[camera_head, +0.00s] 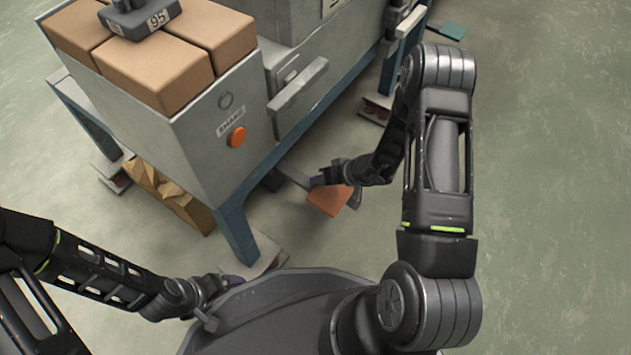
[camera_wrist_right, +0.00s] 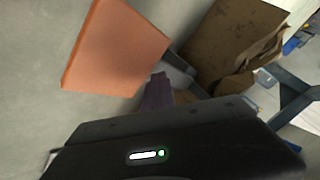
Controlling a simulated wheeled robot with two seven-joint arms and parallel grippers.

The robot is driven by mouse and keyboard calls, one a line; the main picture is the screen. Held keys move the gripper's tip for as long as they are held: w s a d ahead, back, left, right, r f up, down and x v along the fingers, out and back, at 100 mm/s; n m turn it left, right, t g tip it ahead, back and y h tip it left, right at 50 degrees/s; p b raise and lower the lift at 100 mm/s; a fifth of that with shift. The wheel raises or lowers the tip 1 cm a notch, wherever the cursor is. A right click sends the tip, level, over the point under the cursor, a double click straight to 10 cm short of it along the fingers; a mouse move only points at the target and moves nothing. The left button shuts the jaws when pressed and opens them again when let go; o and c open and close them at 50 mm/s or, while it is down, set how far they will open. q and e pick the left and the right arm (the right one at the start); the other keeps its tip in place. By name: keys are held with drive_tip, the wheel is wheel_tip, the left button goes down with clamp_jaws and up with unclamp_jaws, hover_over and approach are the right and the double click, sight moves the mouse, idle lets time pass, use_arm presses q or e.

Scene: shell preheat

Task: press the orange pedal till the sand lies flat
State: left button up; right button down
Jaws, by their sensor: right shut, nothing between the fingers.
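The orange pedal (camera_head: 328,203) is a flat plate low beside the grey machine, at the end of a grey bar (camera_head: 294,174). In the right wrist view the pedal (camera_wrist_right: 115,50) fills the upper left. My right gripper (camera_head: 319,181) is shut and empty at the pedal's far edge. Its purple fingertips (camera_wrist_right: 158,93) show just right of the pedal in the wrist view; I cannot tell if they touch it. My left gripper (camera_head: 232,282) is low near my base, its jaws too small to read. No sand is visible.
The grey machine (camera_head: 190,150) stands on blue legs (camera_head: 238,235), with brown blocks on top and a round orange button (camera_head: 237,137) on its front. A crumpled brown box (camera_head: 170,190) lies under it. The floor at the right is clear.

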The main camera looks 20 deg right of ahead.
sight(320, 187)
drive_tip(key=shift+f+b, duration=0.35)
drive_tip(key=shift+f, duration=0.05)
drive_tip(key=shift+s+d+f, duration=0.1)
drive_tip(key=shift+s+f, duration=0.05)
drive_tip(key=shift+f, duration=0.5)
drive_tip(key=shift+s+d+f, duration=0.1)
drive_tip(key=shift+s+f, duration=0.05)
drive_tip(key=shift+f, duration=0.5)
idle(1.1)
drive_tip(key=shift+r+p, duration=1.4)
drive_tip(key=shift+r, duration=1.1)
drive_tip(key=shift+w+a+r, duration=0.1)
drive_tip(key=shift+r, duration=0.4)
drive_tip(key=shift+w, duration=0.15)
drive_tip(key=shift+w+a+r+p, duration=0.1)
drive_tip(key=shift+r+p, duration=0.55)
drive_tip(key=shift+r, duration=0.65)
drive_tip(key=shift+a+r+p, duration=0.1)
drive_tip(key=shift+r+p, duration=0.5)
drive_tip(key=shift+r, duration=0.65)
